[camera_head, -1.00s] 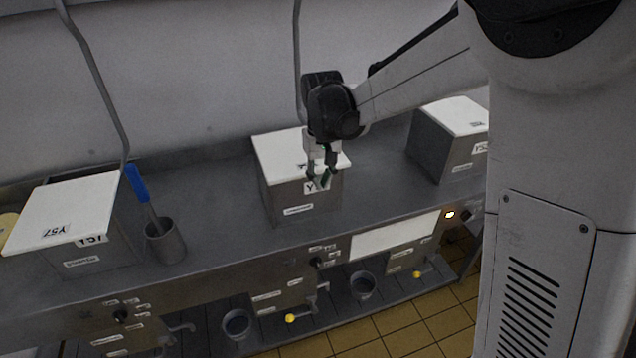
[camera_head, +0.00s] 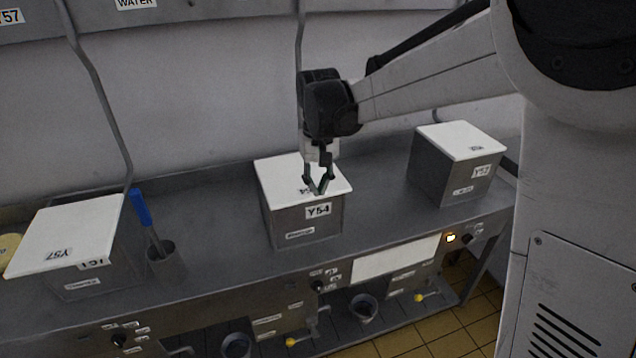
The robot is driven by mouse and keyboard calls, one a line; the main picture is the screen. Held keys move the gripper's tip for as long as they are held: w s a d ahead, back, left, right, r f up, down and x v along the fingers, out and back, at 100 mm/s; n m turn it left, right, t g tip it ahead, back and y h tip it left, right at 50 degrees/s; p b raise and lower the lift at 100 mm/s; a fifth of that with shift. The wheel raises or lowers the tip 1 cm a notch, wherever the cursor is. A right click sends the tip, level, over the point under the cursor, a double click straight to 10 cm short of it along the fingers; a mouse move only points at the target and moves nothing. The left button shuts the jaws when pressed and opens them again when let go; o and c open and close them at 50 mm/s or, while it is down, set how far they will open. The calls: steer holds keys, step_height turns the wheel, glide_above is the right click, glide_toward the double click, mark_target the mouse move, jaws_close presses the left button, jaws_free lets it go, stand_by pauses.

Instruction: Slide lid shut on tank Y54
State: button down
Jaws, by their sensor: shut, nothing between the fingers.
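Tank Y54 (camera_head: 290,222) is a grey box in the middle of the bench, with its Y54 label on the front. Its white lid (camera_head: 277,178) lies flat over the top, and no opening shows. My gripper (camera_head: 319,192) points down over the front right part of the lid. Its fingertips are together and empty. They overlap the lid near its front edge in the picture; I cannot tell whether they touch it. The gripper hides part of the lid and its label.
Tank Y57 (camera_head: 101,276) with a white lid stands at the left, beside a metal cup (camera_head: 161,252) holding a blue-handled tool (camera_head: 141,208). Another lidded tank (camera_head: 431,172) stands at the right. A pipe (camera_head: 299,40) runs down the wall behind Y54.

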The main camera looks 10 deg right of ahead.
mark_target(312, 196)
steer(key=w+f+p, duration=0.1)
steer(key=w+f, duration=0.3)
steer(key=f, duration=0.3)
steer(key=shift+a+f, duration=0.3)
steer(key=shift+a, duration=0.1)
steer(key=shift+w+a+f+b, duration=0.15)
steer(key=shift+w+b, duration=0.1)
steer(key=shift+w, duration=0.25)
steer(key=shift+w+a+r+b, duration=0.1)
steer(key=shift+w+b, duration=0.1)
steer(key=shift+w, duration=0.3)
steer(key=shift+s, duration=0.1)
